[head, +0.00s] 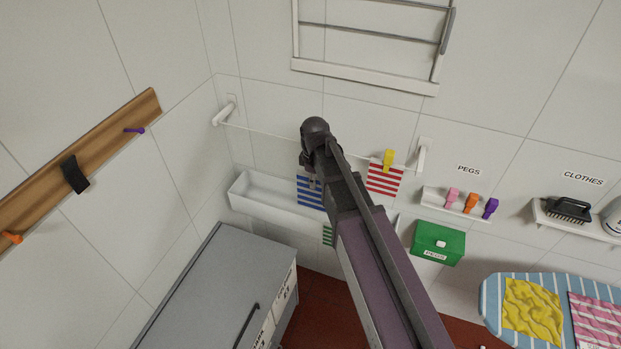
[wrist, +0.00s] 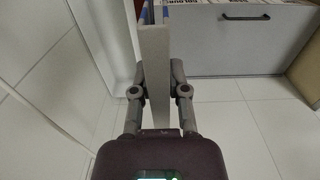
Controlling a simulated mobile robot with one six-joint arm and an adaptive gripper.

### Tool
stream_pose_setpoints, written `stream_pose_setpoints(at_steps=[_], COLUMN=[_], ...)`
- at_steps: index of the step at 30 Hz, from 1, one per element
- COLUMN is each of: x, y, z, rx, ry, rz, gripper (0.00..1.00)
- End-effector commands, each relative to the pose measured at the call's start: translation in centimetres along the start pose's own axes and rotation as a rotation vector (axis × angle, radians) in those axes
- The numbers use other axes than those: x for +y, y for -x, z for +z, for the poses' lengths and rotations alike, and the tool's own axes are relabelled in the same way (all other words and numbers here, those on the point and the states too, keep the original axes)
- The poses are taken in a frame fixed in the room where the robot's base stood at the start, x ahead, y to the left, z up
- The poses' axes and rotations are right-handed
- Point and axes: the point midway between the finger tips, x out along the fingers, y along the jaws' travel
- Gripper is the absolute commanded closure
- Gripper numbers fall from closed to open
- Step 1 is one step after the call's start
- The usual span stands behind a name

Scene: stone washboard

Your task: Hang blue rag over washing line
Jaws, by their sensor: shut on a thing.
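The blue and white striped rag (head: 310,193) hangs at my gripper (head: 311,178), below the washing line (head: 262,131), in front of the white trough. My gripper is shut on it; my arm hides part of the rag and line. In the wrist view, a pale, flat strip stands edge-on between the fingers of my gripper (wrist: 159,72). Blue stripes of the rag (wrist: 145,14) show at its far end. I cannot tell whether the rag lies over the line.
A red striped cloth (head: 384,180) hangs at the line's right, with a yellow peg (head: 388,159). The white trough (head: 260,200) is below the line. A grey cabinet (head: 215,290) stands lower left. A shelf of pegs (head: 470,206) and a green box (head: 438,246) are right.

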Motion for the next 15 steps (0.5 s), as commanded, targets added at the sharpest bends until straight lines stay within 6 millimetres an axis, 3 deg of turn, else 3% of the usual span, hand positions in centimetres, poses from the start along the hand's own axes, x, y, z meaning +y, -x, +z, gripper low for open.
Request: stream_pose_setpoints(at_steps=[1, 15], x=[-0.2, -0.9], y=[1.5, 7.4], z=[0.3, 2.5], rx=[0.000, 0.000], ry=[0.000, -0.001], rz=[0.000, 0.001], gripper=[1.00, 1.00])
